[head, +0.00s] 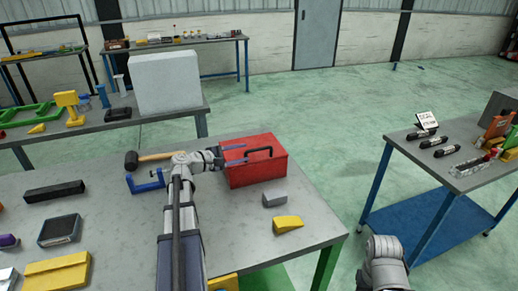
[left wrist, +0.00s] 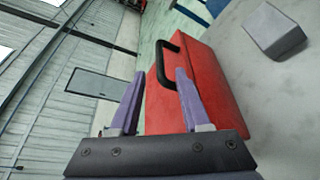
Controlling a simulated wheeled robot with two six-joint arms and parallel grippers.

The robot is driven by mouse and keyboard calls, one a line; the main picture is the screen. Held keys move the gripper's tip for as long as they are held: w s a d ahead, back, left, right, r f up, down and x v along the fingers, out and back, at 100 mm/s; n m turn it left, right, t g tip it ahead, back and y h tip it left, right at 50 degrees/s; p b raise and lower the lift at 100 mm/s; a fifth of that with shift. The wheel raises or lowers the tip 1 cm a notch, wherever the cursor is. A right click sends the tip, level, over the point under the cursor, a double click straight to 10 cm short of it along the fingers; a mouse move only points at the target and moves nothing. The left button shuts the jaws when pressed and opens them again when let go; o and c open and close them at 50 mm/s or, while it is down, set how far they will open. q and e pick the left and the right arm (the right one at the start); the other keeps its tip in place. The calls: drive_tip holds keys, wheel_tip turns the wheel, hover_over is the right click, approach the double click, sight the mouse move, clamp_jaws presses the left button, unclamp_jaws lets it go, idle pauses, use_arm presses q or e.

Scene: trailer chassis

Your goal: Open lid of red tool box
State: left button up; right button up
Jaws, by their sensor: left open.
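The red tool box (head: 262,173) stands on the grey workbench with its lid shut and a black handle (head: 258,155) on top. My left gripper (head: 236,153) is open at the left end of the box, with its fingers over the near left part of the lid. In the left wrist view the red tool box (left wrist: 206,88) lies beyond the two purple fingers (left wrist: 158,100). The black handle (left wrist: 167,64) shows between the fingertips, ahead of them. I cannot tell whether a finger touches the box. Part of my right arm shows at the lower right, but its gripper is out of view.
A grey block (head: 274,198) and a yellow wedge (head: 287,224) lie in front of the box. A mallet (head: 150,157) and a blue clamp (head: 146,182) lie to its left. The bench (head: 322,226) is clear right of the box. Another table (head: 425,160) stands farther right.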

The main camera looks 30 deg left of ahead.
sight(253, 151)
use_arm(q)
drive_tip(key=b+x, duration=0.1)
drive_tip(key=x, duration=0.6)
drive_tip(key=shift+w+d+f, duration=0.1)
drive_tip(key=shift+w, duration=0.2)
clamp_jaws()
idle(1.2)
